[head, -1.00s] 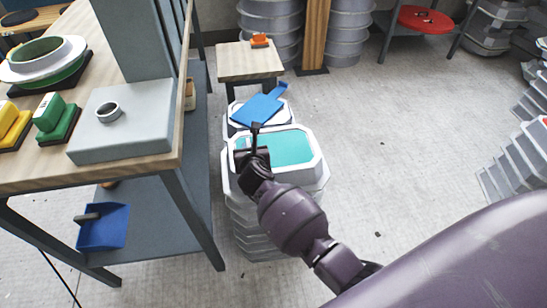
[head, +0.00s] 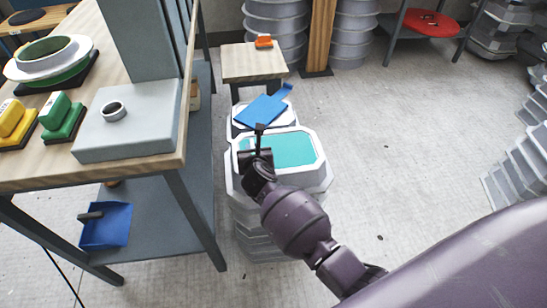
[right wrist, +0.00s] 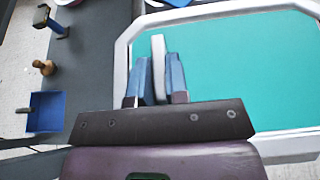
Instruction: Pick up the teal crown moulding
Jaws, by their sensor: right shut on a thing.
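The teal crown moulding (head: 290,150) is a pale octagonal-rimmed piece with a flat teal top, on top of a stack of pale moulds (head: 265,230). Its teal face also fills much of the right wrist view (right wrist: 240,60). My right gripper (head: 260,135) is at the left part of the teal face. In the right wrist view its blue fingers (right wrist: 158,80) are shut on a thin pale upright strip that stands over the teal face. Where the strip joins the moulding is hidden. Whether the moulding touches the stack is unclear. My left gripper is not in view.
A workbench (head: 150,168) with a grey box (head: 130,130) stands close on the left. A blue dustpan (head: 265,110) lies on a pale mould behind the moulding. A small wooden stool (head: 250,65) stands farther back. The floor to the right is open.

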